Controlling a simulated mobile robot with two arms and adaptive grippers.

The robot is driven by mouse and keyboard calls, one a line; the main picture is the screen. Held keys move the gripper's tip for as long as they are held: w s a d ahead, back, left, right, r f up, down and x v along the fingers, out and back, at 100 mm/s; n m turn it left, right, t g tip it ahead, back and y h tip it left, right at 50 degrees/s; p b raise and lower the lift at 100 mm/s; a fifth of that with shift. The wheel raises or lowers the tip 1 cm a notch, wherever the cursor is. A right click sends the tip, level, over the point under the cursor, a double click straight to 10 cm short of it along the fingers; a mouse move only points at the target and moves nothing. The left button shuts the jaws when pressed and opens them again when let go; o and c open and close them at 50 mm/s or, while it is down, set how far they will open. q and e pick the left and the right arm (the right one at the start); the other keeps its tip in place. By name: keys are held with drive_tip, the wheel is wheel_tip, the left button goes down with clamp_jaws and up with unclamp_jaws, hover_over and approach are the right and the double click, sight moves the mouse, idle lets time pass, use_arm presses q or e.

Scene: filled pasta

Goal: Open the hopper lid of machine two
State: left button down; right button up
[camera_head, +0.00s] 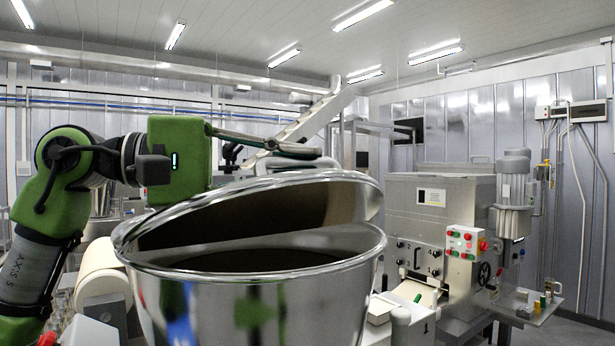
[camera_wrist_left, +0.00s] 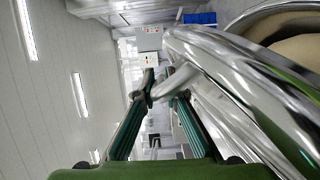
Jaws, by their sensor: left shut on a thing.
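The steel hopper (camera_head: 260,305) is large and round in the front middle of the head view. Its shiny lid (camera_head: 345,182) is tilted up, leaving a gap at the front with the dark inside showing. My left gripper (camera_head: 298,151) reaches in from the left just above the raised lid. In the left wrist view, my left gripper (camera_wrist_left: 160,92) is shut on a short metal handle (camera_wrist_left: 176,80) beside the lid's curved chrome edge (camera_wrist_left: 225,75). My right gripper is not in view.
A steel machine (camera_head: 432,215) with a control panel of buttons (camera_head: 467,240) and a grey motor (camera_head: 514,185) stands at the right. A sloping metal conveyor (camera_head: 305,122) rises behind my gripper. A pale roller (camera_head: 100,270) lies left of the hopper.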

use_arm(q)
drive_tip(key=w+a+r+n+t+h, duration=0.2)
drive_tip(key=w+a+n, duration=0.3)
drive_tip(key=w+n, duration=0.3)
drive_tip(key=shift+a+n+t+h, duration=0.3)
drive_tip(key=shift+a+n+t, duration=0.1)
drive_tip(key=shift+n, duration=0.8)
drive_tip(key=shift+w, duration=0.1)
drive_tip(key=c, duration=2.1)
unclamp_jaws()
drive_tip(key=v, duration=1.2)
